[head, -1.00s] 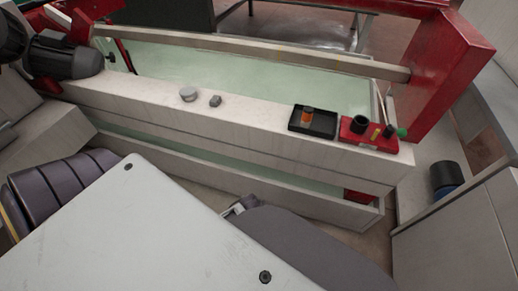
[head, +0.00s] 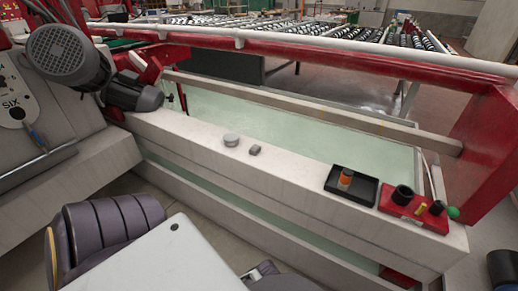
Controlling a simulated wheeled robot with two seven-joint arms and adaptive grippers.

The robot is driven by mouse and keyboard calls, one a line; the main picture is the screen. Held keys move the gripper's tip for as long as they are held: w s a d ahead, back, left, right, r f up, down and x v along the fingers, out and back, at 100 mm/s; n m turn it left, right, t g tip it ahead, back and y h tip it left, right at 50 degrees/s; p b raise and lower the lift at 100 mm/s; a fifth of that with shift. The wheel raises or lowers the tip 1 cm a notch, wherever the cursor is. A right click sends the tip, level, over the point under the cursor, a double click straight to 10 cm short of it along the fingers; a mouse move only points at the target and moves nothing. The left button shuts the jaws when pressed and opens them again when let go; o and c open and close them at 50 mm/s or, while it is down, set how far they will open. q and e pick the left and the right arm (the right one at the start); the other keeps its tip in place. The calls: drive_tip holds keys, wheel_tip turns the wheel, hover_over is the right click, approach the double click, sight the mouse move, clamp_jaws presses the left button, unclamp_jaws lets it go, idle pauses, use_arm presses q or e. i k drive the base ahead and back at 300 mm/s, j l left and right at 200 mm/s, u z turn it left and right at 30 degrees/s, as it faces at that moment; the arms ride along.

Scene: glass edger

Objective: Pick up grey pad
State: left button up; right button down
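A small grey block (head: 255,150), which looks like the grey pad, lies on the pale ledge (head: 190,140) of the machine in the head view. A round light grey disc (head: 231,139) sits just left of it, apart from it. Nothing touches the block. Neither gripper can be made out. Parts of my own body fill the bottom of the view, well in front of the ledge, and a small pale metal part shows at their edge.
A black tray (head: 366,195) with an orange-and-dark cylinder (head: 346,178) stands right of the block. A red holder (head: 413,209) with dark cylinders and a green knob is at the ledge's right end. A grey motor (head: 68,55) juts out at left.

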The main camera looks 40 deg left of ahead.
sight(255, 149)
drive_tip(key=u, duration=1.5)
